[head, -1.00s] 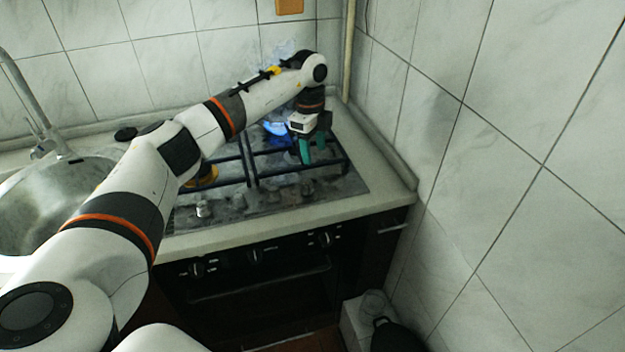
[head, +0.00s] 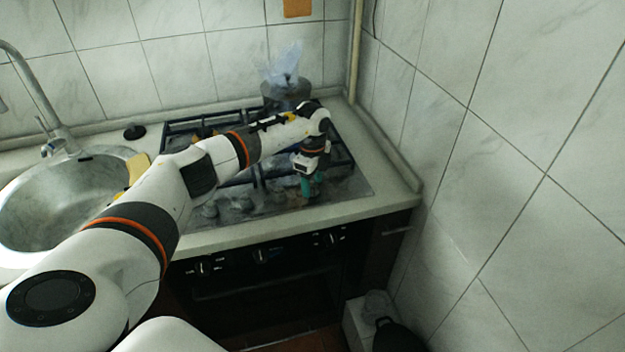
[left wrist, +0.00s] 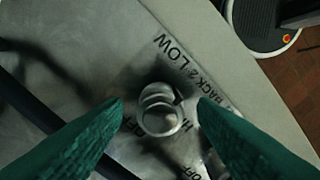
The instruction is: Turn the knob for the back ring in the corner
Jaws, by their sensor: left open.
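A round metal knob (left wrist: 160,112) stands on the steel hob top in the left wrist view. Lettering around it reads "LOW", "HI" and partly "BACK 2". My left gripper (left wrist: 160,104) is open, with one green finger on each side of the knob and gaps between. In the head view my left gripper (head: 311,189) points down at the right end of the knob row, near the front of the hob (head: 345,185), and hides that knob.
Other knobs (head: 243,203) stand along the hob's front edge to the left. Black grates cover the hob. The sink (head: 40,205) lies at the left. Tiled walls close the corner behind and at the right. The oven front (head: 262,275) is below the counter.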

